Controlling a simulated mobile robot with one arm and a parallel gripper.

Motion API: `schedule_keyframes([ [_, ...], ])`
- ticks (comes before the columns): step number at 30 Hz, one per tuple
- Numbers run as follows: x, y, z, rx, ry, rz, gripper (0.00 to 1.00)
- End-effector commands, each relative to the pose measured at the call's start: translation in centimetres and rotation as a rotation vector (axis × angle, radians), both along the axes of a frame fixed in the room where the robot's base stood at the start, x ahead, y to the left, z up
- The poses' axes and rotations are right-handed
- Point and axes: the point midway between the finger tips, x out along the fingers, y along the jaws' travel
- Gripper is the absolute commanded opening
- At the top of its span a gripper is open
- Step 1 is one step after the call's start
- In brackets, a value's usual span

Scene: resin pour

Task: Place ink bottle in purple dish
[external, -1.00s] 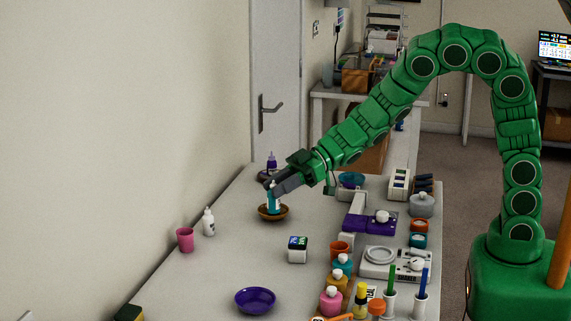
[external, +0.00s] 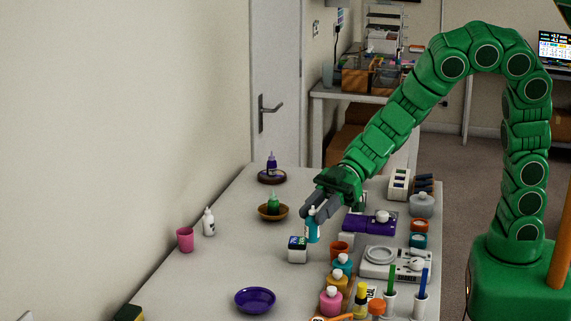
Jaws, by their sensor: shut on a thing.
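My gripper (external: 314,208) is shut on a teal ink bottle (external: 313,231) with a light top. It holds the bottle roughly upright near the middle of the bench, just behind and right of a small white box. The fingers cover part of the bottle's upper end. I cannot tell how high its base is above the bench. The purple dish (external: 255,301) lies at the front of the bench, in front and to the left of my gripper. It looks empty and is clear of my gripper.
A green bottle (external: 273,203) stands in a brown bowl (external: 264,214). A purple bottle (external: 272,164) stands in a dark dish. The small white box (external: 297,251) is near the held bottle. Jars and tools crowd the right. Bench between box and purple dish is clear.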

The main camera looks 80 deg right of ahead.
Motion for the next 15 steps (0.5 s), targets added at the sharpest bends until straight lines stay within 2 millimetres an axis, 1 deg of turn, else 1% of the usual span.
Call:
schedule_keyframes([
  [1,-0.6,0.7,0.1,0.000,0.000,0.018,0.03],
  [3,-1.2,1.2,0.1,0.000,0.000,0.033,0.03],
  [6,-1.5,1.7,0.0,0.000,0.001,0.046,0.03],
  [8,-1.3,2.0,-0.1,0.001,0.002,0.048,0.03],
  [15,0.8,3.3,-1.2,0.002,0.001,0.051,0.03],
])
